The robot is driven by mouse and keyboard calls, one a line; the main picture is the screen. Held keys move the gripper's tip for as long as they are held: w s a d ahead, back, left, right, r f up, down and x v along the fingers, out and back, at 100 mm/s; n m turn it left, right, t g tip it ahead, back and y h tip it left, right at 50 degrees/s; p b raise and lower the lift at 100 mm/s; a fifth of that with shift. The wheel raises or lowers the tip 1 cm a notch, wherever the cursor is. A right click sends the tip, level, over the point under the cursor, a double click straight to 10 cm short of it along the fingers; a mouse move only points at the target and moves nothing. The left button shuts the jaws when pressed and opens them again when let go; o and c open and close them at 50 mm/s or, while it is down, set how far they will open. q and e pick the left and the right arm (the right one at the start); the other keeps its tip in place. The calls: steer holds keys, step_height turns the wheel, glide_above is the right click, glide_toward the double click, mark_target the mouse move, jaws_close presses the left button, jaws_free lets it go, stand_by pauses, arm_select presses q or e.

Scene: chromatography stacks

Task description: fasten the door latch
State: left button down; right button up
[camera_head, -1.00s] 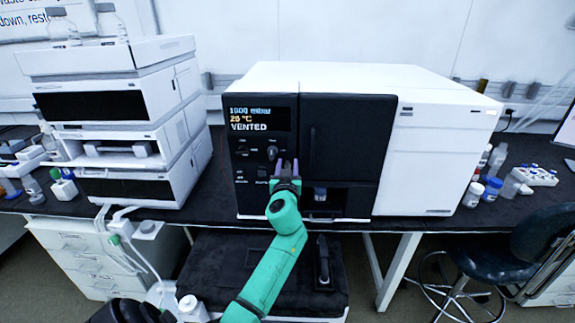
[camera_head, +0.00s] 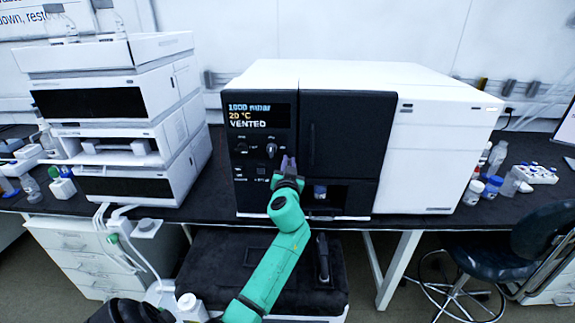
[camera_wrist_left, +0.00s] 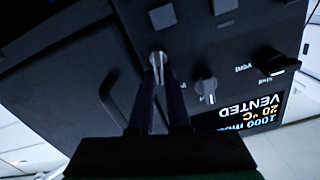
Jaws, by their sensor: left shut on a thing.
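The black instrument door (camera_head: 345,135), with a vertical bar handle, lies flush with the instrument front. The handle also shows in the left wrist view (camera_wrist_left: 112,100). A small metal latch (camera_wrist_left: 157,58) sits on the dark panel beside the door. My left gripper (camera_head: 288,161) is at the panel, left of the door's lower edge. In the left wrist view its dark fingers (camera_wrist_left: 164,88) are shut on the latch, hiding part of it. The latch's exact angle is hard to tell. My right gripper is not in view.
The panel display (camera_head: 258,117) reads VENTED, above two knobs (camera_head: 271,149). A stack of white modules (camera_head: 120,65) stands at left. Bottles (camera_head: 491,187) stand at right. A vial (camera_head: 320,191) sits in the opening below the door.

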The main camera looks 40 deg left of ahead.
arm_select(q)
steer(key=shift+w+d+f+m, duration=0.2)
steer(key=shift+f+m, duration=0.15)
steer(key=shift+m, duration=2.2)
steer(key=shift+w+d+f+m, duration=0.15)
steer(key=shift+d+f+m, duration=0.2)
steer(key=shift+m, duration=2.15)
steer(key=shift+w+d+f+m, duration=0.15)
steer(key=shift+f+m, duration=0.25)
steer(key=shift+m, duration=2.15)
steer(key=c, duration=0.9)
jaws_free()
steer(key=shift+s, duration=0.1)
